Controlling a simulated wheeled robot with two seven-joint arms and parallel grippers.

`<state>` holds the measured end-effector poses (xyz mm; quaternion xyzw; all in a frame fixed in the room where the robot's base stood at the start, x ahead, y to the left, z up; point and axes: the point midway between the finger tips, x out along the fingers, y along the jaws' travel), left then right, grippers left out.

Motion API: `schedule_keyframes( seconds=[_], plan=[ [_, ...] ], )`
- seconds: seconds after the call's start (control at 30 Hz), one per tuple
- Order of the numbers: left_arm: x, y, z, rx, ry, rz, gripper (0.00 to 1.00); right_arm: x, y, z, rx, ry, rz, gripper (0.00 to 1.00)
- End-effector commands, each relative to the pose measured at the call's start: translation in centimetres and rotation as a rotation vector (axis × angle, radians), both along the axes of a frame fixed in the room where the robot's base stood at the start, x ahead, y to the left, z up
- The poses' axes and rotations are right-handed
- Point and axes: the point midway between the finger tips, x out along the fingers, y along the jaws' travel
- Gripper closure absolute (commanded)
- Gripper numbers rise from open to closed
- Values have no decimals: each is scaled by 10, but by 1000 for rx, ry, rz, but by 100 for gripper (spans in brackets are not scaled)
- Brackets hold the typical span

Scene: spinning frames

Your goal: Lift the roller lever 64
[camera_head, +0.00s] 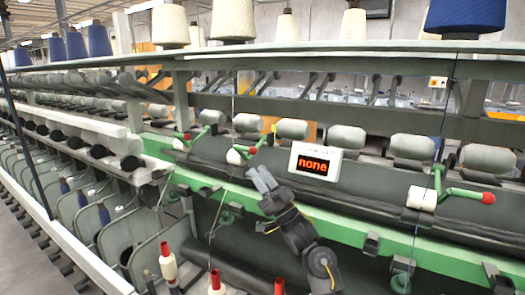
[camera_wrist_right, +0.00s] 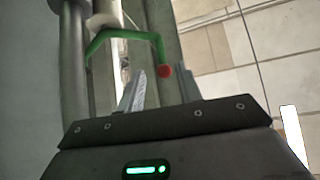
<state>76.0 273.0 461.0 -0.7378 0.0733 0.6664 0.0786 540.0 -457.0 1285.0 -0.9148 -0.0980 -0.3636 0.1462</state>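Several green roller levers with red knobs stand along the spinning frame. In the head view one is at the left (camera_head: 207,131), one in the middle (camera_head: 262,143) and one at the right (camera_head: 460,191). I see no number that tells which is 64. My right gripper (camera_head: 258,177) is just below the middle lever, its fingers pointing up toward it. In the right wrist view a green lever (camera_wrist_right: 128,34) with a red knob is ahead of my open right gripper (camera_wrist_right: 163,83). The knob appears between the two fingertips, with no contact visible. My left gripper is not in view.
Grey rollers (camera_head: 347,137) line the rail above. Red-tipped bobbins (camera_head: 216,283) stand along the bottom, and large yarn cones (camera_head: 232,20) stand on top. Thin yarns run down the front.

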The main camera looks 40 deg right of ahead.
Motion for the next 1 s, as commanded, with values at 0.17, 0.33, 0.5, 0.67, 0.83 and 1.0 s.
schedule_keyframes(
  seconds=[0.17, 0.33, 0.5, 0.67, 0.83, 1.0],
  plan=[
    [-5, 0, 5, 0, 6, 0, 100, 3, 0, 7, 0, -1, 3, 65],
    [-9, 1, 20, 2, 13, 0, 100, 20, 1, 27, 2, -3, 0, 65],
    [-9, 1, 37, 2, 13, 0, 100, 43, 2, 50, 2, -2, -2, 65],
    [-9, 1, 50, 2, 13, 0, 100, 62, 4, 66, 2, -1, -2, 65],
    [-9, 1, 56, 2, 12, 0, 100, 73, 6, 74, 1, 1, -2, 65],
    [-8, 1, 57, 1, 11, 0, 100, 76, 6, 76, 1, 0, -2, 65]
  ],
)
